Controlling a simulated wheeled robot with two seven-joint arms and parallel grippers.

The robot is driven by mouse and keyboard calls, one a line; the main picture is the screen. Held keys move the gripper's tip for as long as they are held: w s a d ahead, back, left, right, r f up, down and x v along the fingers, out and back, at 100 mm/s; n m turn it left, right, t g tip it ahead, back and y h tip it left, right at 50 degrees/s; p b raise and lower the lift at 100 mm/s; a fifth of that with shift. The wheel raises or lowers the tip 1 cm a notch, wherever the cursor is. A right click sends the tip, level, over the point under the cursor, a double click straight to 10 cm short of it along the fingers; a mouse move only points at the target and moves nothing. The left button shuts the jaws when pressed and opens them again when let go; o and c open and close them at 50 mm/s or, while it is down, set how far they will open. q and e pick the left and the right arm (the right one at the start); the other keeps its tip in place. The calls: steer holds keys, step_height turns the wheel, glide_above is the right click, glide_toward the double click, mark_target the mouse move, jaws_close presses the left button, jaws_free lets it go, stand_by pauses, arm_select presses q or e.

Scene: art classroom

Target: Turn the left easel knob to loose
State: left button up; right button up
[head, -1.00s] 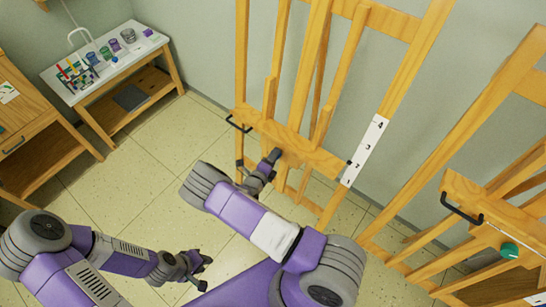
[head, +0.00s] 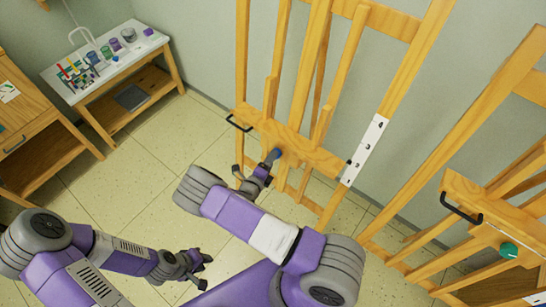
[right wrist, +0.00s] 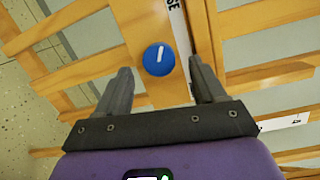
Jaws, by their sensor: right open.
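The left easel (head: 318,150) stands at the back middle. Its round blue knob (head: 276,153) sits on the front crossbar; in the right wrist view the knob (right wrist: 158,60) shows a white pointer line, nearly upright and leaning slightly right. My right gripper (head: 257,168) is open in front of the crossbar. In the right wrist view its fingers (right wrist: 160,72) stand either side of the knob, with gaps on both sides and no visible contact. A white label strip above the knob shows only the letters "SE". My left gripper (head: 204,270) is low over the floor, empty, fingers apart.
A second easel (head: 462,190) with a green knob (head: 508,250) and black handle (head: 460,208) stands at the right. A numbered white scale (head: 364,150) is on the left easel's post. A white-topped table (head: 105,62) with jars is at the back left. Floor between is clear.

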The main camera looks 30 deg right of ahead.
steer(key=shift+v, duration=2.35)
steer(key=shift+d, duration=0.1)
